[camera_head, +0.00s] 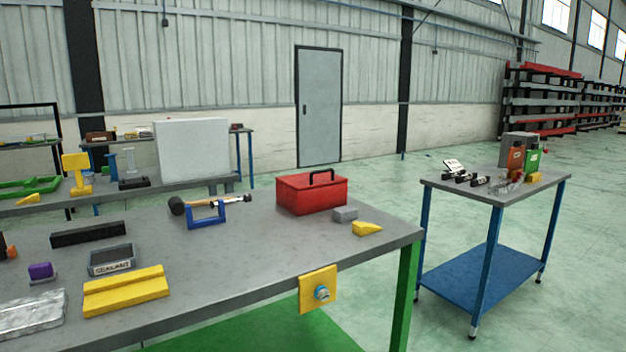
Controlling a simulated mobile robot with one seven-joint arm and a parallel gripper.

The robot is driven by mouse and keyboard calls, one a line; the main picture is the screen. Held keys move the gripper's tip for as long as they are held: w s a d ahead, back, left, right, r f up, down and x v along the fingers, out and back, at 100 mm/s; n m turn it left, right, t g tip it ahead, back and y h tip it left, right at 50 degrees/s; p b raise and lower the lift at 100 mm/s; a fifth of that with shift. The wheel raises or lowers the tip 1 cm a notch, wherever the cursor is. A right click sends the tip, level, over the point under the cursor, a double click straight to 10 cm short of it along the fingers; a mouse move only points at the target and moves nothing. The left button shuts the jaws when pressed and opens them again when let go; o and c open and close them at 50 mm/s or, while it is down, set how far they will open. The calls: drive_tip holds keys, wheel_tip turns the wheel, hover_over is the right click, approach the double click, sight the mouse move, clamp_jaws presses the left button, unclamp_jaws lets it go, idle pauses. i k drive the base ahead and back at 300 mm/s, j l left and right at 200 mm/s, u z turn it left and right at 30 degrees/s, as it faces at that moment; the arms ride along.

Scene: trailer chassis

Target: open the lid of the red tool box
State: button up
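The red tool box (312,195) stands near the far right end of the grey workbench (225,268). Its lid is shut, and a dark handle (321,176) stands up on top. My gripper is not in view, so its state and its distance from the tool box cannot be seen.
A grey block (345,214) and a yellow wedge (367,228) lie just in front of the tool box. A blue clamp (206,215) and a black-headed mallet (178,205) lie to its left. A yellow block (126,291) lies nearer. A blue-legged table (493,188) stands at right.

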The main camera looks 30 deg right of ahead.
sight(299, 182)
drive_tip(key=i+l+z, duration=0.2)
drive_tip(key=l, duration=0.25)
drive_tip(key=i+l+z, duration=0.15)
drive_tip(key=l, duration=0.25)
drive_tip(key=i+l+z, duration=0.2)
drive_tip(key=i+l, duration=0.1)
drive_tip(key=l, duration=0.05)
